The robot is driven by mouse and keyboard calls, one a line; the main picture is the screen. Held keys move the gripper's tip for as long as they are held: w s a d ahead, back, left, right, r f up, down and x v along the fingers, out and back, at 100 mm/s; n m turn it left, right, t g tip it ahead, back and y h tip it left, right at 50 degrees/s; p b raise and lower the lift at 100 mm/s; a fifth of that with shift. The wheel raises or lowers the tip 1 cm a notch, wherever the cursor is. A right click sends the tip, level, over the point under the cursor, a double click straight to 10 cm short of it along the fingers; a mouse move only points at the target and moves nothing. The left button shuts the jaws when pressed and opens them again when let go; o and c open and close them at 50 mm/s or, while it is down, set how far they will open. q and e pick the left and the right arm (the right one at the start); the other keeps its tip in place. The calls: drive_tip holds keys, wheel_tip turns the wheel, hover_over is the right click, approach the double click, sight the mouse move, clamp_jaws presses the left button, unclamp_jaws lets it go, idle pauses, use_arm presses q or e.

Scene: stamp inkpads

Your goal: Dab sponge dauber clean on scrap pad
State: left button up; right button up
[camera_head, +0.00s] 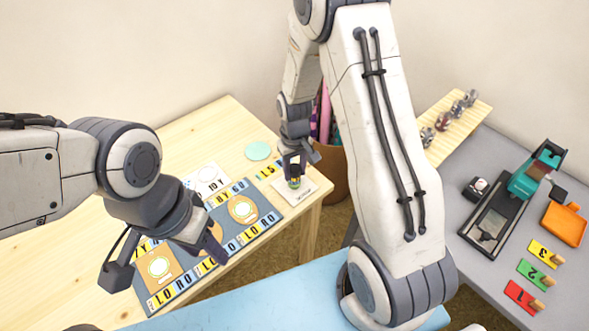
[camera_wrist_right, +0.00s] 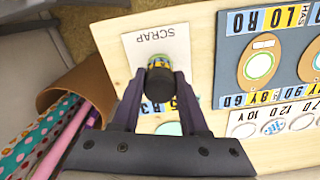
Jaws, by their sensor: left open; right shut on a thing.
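The scrap pad (camera_head: 283,197) is a white card marked SCRAP at the table's right corner; it also shows in the right wrist view (camera_wrist_right: 139,47). The sponge dauber (camera_head: 295,182), dark with a yellow and blue band, stands over the pad; it also shows in the right wrist view (camera_wrist_right: 160,85). My right gripper (camera_head: 294,170) is shut on the dauber. Its lower end is at or just above the pad; I cannot tell whether it touches. My left gripper (camera_head: 168,266) is open and empty above the mat at the left.
A blue-grey mat (camera_head: 264,213) with oval plates and letter strips lies beside the pad. A mint disc (camera_head: 258,150) lies behind. A brown bin (camera_wrist_right: 88,84) of patterned rolls stands off the table edge. A grey table (camera_head: 482,274) at right holds a press and numbered tags.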

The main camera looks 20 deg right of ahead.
drive_tip(key=shift+f+b, duration=0.45)
drive_tip(key=shift+f, duration=0.2)
idle(0.3)
drive_tip(key=shift+r+p, duration=0.1)
drive_tip(key=shift+p, duration=0.2)
idle(1.1)
drive_tip(key=shift+r+p, duration=0.45)
drive_tip(key=shift+r, duration=0.05)
wheel_tip(320, 180, up, 5)
drive_tip(key=p, duration=0.4)
drive_tip(key=shift+f, duration=0.15)
drive_tip(key=shift+f, duration=0.15)
drive_tip(key=shift+f+b, duration=1.55)
drive_tip(key=shift+f, duration=0.65)
